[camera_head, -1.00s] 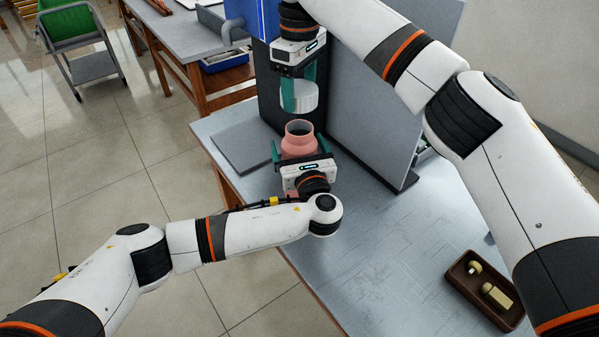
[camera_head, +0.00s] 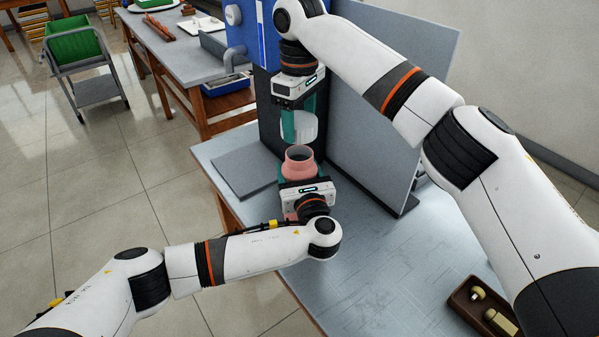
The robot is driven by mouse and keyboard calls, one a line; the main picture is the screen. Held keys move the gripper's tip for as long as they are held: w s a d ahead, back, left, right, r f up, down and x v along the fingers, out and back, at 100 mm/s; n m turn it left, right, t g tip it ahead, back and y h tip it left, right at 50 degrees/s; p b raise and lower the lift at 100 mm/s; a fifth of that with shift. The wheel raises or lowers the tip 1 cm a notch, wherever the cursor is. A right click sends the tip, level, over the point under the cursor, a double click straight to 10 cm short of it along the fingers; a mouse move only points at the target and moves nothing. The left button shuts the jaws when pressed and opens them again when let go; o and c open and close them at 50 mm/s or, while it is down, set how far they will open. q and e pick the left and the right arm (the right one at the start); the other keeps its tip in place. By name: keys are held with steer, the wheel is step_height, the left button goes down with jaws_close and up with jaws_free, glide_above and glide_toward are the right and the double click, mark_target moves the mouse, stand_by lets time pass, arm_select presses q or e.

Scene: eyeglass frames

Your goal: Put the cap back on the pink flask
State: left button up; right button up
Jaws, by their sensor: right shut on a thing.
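The pink flask (camera_head: 298,165) stands upright with its dark round mouth open upward, at the far part of the grey table (camera_head: 375,262). My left gripper (camera_head: 300,174) is low at the near side of the flask, its teal fingers close against the flask's sides; contact is hard to make out. My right gripper (camera_head: 299,124) points down above the flask, shut on a white ribbed cap (camera_head: 301,127). The cap hangs a short way above the flask's mouth, apart from it and roughly in line with it.
A large grey panel (camera_head: 380,110) stands upright right of the flask, and a blue and dark unit (camera_head: 268,120) stands behind. A flat grey plate (camera_head: 243,172) lies to the left. A brown tray (camera_head: 467,307) with small items is at the front right. The table's middle is clear.

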mark_target(300, 148)
steer(key=shift+f, duration=1.9)
steer(key=shift+f, duration=0.85)
steer(key=shift+f, duration=0.6)
